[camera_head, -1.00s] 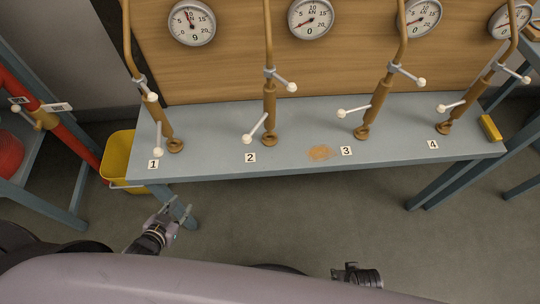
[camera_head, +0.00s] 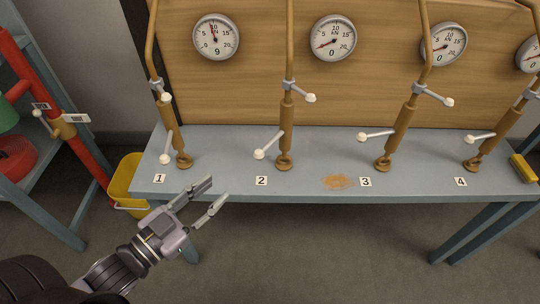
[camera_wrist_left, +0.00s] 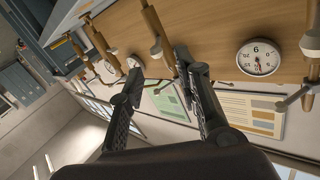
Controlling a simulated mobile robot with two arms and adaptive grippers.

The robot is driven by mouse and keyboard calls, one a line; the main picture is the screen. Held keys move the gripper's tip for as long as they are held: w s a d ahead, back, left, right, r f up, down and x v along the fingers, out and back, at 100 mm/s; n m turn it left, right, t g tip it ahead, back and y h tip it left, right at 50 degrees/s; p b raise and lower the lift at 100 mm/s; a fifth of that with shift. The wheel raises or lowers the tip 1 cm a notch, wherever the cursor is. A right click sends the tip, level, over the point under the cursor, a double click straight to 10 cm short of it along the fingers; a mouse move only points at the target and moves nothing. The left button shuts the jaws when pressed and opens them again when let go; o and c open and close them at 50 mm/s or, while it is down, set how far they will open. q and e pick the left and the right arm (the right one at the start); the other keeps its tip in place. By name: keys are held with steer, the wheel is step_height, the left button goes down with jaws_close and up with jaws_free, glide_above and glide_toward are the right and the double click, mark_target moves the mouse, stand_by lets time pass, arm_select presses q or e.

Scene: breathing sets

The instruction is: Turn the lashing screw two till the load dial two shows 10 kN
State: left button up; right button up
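Lashing screw two (camera_head: 286,125) stands on the bench behind the label 2, a brown rod with a body, a white-knobbed handle (camera_head: 268,146) low down and another knobbed lever (camera_head: 305,97) higher up. Load dial two (camera_head: 333,38) hangs on the wooden board up and right of it; its digital figure reads 0. My left gripper (camera_head: 215,194) is open and empty at the bench's front edge, between labels 1 and 2, below and left of screw two's handle. Its open fingers show in the left wrist view (camera_wrist_left: 155,88). My right gripper is not in view.
Lashing screw one (camera_head: 172,130) stands to the left; its dial (camera_head: 216,37) reads 9. Screws three (camera_head: 399,130) and four (camera_head: 491,136) stand to the right. A yellow bin (camera_head: 122,186) is at the bench's left end, and a yellow block (camera_head: 523,168) lies at its right end.

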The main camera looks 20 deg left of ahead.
arm_select(q)
steer(key=b, duration=0.1)
glide_toward(268, 143)
steer(key=x, duration=0.9)
steer(key=shift+f, duration=0.4)
steer(key=shift+w+d, duration=0.25)
steer(key=shift+w, duration=0.2)
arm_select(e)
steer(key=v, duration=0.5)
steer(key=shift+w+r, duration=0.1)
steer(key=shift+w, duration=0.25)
arm_select(q)
steer(key=shift+c, duration=0.3)
steer(key=c, duration=0.7)
jaws_close()
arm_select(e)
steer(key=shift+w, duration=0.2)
arm_select(q)
steer(key=shift+f, duration=0.1)
